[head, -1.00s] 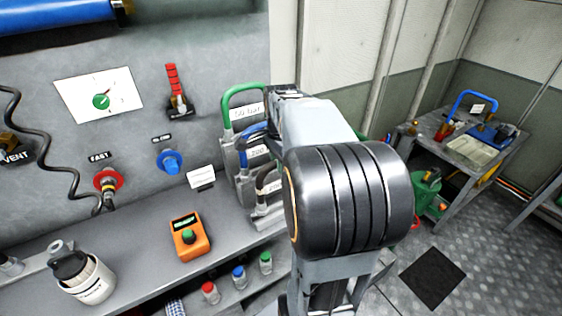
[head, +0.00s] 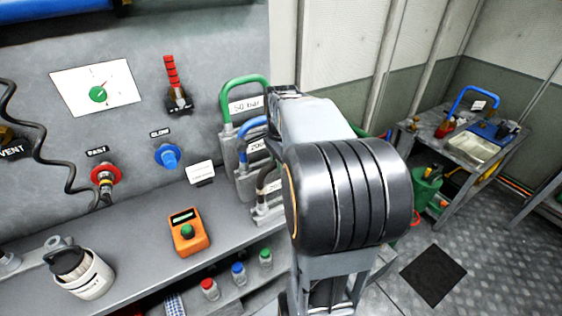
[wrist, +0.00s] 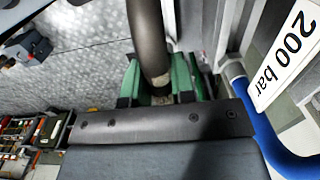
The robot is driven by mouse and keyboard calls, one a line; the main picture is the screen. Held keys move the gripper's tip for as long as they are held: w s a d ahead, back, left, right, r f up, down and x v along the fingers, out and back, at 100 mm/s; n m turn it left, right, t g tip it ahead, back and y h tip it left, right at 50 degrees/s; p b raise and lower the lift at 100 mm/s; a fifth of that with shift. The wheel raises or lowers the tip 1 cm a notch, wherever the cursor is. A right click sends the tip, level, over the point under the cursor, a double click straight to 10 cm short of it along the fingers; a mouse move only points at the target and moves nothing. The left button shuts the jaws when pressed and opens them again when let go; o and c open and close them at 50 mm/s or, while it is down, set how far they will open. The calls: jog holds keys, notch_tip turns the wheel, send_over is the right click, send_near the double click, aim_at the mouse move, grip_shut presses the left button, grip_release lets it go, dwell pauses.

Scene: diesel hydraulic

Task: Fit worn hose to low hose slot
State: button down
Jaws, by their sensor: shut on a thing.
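The worn hose, a dark brown-grey curved tube (wrist: 147,40), rises between the green fingers of my gripper (wrist: 158,88) in the wrist view. The fingers are shut on it. In the head view my arm hides the gripper; a brownish hose (head: 262,181) shows beside it at the front of the hose rack. A green hose (head: 242,84) with a "50 bar" label and a blue hose (head: 248,124) stand in the rack behind. The blue hose (wrist: 262,130) with a "200 bar" label is close right of my gripper in the wrist view. I cannot tell which slot is the low one.
An orange device (head: 189,232), a white pot (head: 85,273) and several small capped bottles (head: 238,274) are left of my arm. Red (head: 106,175) and blue (head: 168,157) fittings are on the panel. A side table (head: 470,150) stands at the right, with open floor before it.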

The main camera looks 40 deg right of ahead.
jog(key=c, duration=0.9)
grip_release()
notch_tip(320, 180, up, 14)
jog(key=shift+f+p, duration=0.15)
jog(key=shift+p, duration=0.25)
jog(key=s+a+f+n+t, duration=0.1)
jog(key=s+a+f+n, duration=0.1)
jog(key=a+f+n, duration=0.3)
jog(key=s+a+f+n+t, duration=0.1)
jog(key=s+a+f+n, duration=0.1)
jog(key=a+f+n, duration=0.3)
jog(key=s+a+f+n+t, duration=0.2)
jog(key=s+a+f+n, duration=0.1)
jog(key=a+f+n, duration=0.2)
jog(key=shift+a+f+n, duration=0.2)
jog(key=shift+a+n, duration=0.5)
jog(key=shift+n, duration=0.5)
jog(key=shift+a+f+n, duration=0.15)
jog(key=shift+a+n, duration=0.55)
jog(key=shift+n, duration=0.5)
